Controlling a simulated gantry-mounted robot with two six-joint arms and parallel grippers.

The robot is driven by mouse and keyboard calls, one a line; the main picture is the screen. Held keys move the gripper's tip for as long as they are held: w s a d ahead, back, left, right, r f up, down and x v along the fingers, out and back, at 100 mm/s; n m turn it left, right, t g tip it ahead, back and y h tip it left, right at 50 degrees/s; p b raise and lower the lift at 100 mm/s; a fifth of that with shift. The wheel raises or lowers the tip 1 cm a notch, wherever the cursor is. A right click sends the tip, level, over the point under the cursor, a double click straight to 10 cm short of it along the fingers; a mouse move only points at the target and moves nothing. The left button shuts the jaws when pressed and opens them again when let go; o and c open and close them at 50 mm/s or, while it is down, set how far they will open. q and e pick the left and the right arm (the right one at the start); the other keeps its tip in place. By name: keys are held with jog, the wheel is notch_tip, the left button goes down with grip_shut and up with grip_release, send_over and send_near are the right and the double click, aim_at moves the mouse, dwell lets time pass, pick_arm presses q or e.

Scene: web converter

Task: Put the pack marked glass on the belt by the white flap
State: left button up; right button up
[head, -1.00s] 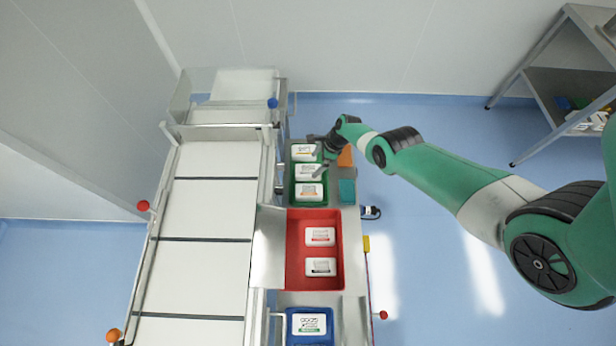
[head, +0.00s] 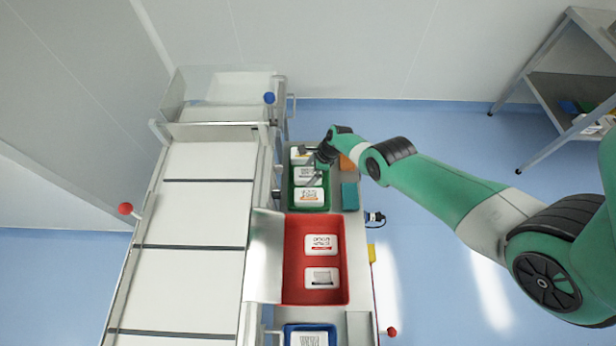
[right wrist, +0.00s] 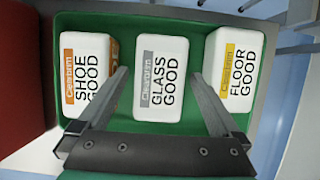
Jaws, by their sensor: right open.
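The pack marked glass (right wrist: 160,78) is white with a grey label strip. It lies between two other packs in the green tray (right wrist: 188,27); in the head view it is the middle pack (head: 305,176). My right gripper (right wrist: 160,75) is open, its fingers pointing into the tray at either side of the glass pack, with nothing held. In the head view the right gripper (head: 312,171) partly covers the packs. The pale belt (head: 200,220) with dark cross strips runs along the left. A whitish flap-like plate (head: 263,258) stands between belt and red tray. My left gripper is out of view.
The shoe pack (right wrist: 88,75) and floor pack (right wrist: 230,70) flank the glass pack closely. The red tray (head: 293,290) holds two packs, and a blue tray (head: 297,329) is nearest. Rails and coloured knobs (head: 125,209) edge the belt. The belt surface is clear.

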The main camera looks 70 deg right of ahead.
jog(key=shift+f, duration=0.3)
jog(key=shift+c, duration=0.2)
jog(key=c, duration=1.4)
